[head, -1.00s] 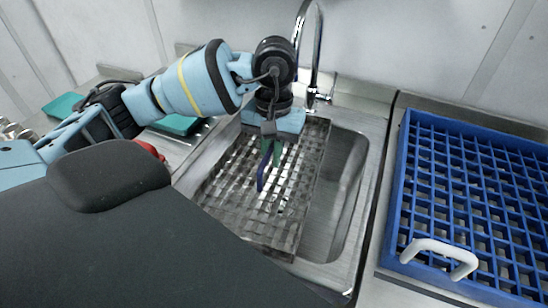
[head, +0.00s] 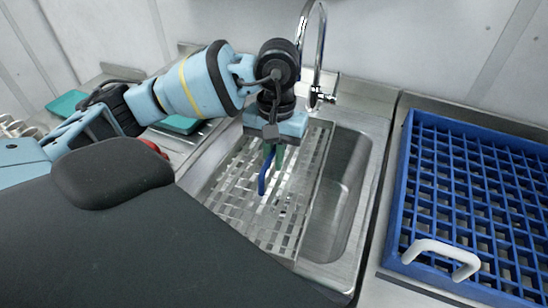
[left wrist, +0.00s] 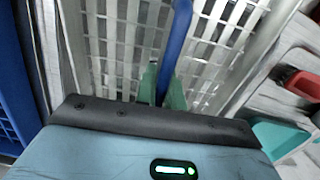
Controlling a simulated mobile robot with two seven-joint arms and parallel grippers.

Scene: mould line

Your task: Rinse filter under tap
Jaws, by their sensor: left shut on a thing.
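The filter (head: 290,217) is a large flat metal grid lying tilted in the steel sink (head: 345,205). Its pale slats also fill the left wrist view (left wrist: 108,45). A blue handle (head: 262,184) crosses the middle of the filter; in the left wrist view (left wrist: 178,35) it runs up from between the fingertips. My left gripper (head: 272,157), with green fingers, points down over the filter and is shut on the blue handle. The chrome tap (head: 320,55) arches behind the gripper; its spout end is hidden by my arm, and no water is visible. My right gripper is not in view.
A blue grid rack (head: 470,190) with a white handle (head: 440,257) stands on the right counter. Teal items (head: 180,124) and a red thing (head: 153,147) are on the left. The sink's right side is bare.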

